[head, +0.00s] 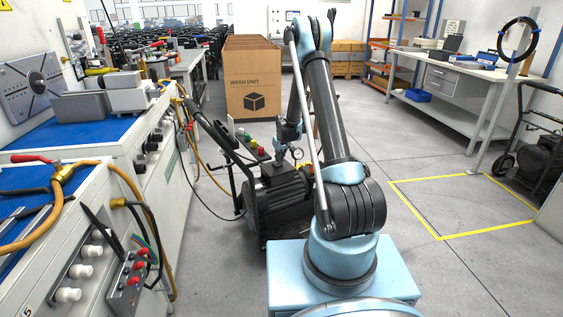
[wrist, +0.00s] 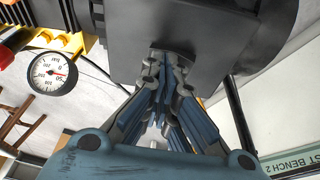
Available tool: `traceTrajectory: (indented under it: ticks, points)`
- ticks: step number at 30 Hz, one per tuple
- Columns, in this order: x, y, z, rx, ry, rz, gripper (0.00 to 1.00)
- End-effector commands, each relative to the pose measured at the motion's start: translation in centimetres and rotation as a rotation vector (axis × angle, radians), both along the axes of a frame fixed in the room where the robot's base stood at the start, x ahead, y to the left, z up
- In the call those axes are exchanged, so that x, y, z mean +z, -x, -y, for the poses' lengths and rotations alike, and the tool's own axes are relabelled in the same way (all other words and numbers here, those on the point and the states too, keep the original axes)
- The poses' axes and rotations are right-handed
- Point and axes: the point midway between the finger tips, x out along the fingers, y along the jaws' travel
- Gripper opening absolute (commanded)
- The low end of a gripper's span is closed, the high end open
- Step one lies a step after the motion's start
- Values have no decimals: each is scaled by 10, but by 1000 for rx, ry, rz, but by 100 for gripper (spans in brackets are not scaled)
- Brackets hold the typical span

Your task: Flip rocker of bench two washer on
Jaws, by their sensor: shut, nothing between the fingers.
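The bench two washer (head: 278,198) is a black ribbed motor unit on a wheeled frame, standing on the floor beside the left benches. In the wrist view its dark grey box (wrist: 205,30) fills the top, with the round motor body behind it. My gripper (wrist: 165,62) is shut and empty, its fingertips at the lower edge of that box. I cannot tell whether they touch it. The rocker does not show clearly; the fingertips may hide it. In the head view my arm reaches down over the washer, and its fingers are hard to make out.
A pressure gauge (wrist: 53,74) sits close left of my gripper in the wrist view. A "BENCH 2" sign (wrist: 292,165) is at lower right. A wash unit carton (head: 254,82) stands behind the washer. Benches with hoses (head: 112,160) line the left.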

Motion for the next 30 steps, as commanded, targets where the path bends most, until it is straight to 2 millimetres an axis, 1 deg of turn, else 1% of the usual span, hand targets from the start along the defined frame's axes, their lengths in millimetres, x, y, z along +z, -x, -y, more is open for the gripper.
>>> traceTrajectory:
  ticks: [10, 14, 17, 22, 30]
  points:
    - [0, 0, 0, -2, 0, 0, 0]
    - [4, 0, 0, -2, 0, 0, 0]
    - [14, 0, 1, -3, 0, 0, 0]
    - [40, 1, 0, -4, 0, -1, 0]
    - [81, 8, 15, -5, 0, -1, 0]
